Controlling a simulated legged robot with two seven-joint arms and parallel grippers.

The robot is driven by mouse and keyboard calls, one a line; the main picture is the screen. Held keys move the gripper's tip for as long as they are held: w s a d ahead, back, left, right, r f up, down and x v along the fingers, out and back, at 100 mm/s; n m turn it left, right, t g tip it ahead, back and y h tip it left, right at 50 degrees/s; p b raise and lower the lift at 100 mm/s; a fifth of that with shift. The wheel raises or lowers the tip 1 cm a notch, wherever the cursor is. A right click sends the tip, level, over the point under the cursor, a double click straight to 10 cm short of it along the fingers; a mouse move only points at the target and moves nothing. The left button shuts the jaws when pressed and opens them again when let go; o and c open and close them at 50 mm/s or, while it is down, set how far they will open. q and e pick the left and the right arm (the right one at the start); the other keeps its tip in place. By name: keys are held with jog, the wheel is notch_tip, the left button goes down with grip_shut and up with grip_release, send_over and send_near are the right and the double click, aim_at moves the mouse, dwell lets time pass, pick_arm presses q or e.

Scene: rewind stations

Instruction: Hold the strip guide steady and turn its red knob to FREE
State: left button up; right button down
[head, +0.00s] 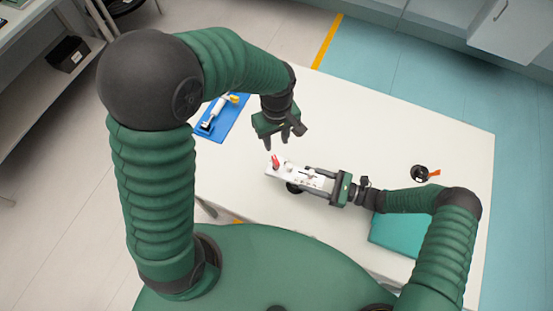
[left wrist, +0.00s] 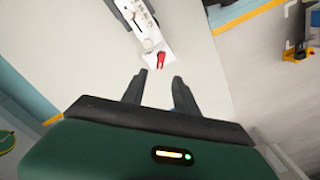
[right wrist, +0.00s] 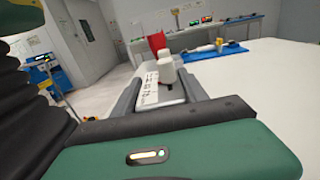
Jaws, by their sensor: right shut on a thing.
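The strip guide (head: 312,180) is a white, narrow plate with small printed marks, seen near the middle of the table. Its red knob (head: 275,161) stands at its left end; the knob also shows in the left wrist view (left wrist: 161,60) and the right wrist view (right wrist: 157,42). My right gripper (head: 310,182) is shut on the strip guide, one finger along each side. My left gripper (head: 284,143) is open and empty, above and just beyond the knob, apart from it. The knob's label cannot be read.
A blue mat (head: 217,126) with a white and yellow tool lies at the table's left edge. A black round item (head: 419,173) with an orange tab lies at the right. A teal pad (head: 392,235) lies under my right arm. The white table (head: 400,130) is clear at the back.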

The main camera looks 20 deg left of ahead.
aim_at(276, 160)
pick_arm(q)
notch_tip(276, 160, down, 13)
jog(key=shift+s+f, duration=0.1)
jog(key=shift+s, duration=0.05)
grip_shut()
dwell(0.4)
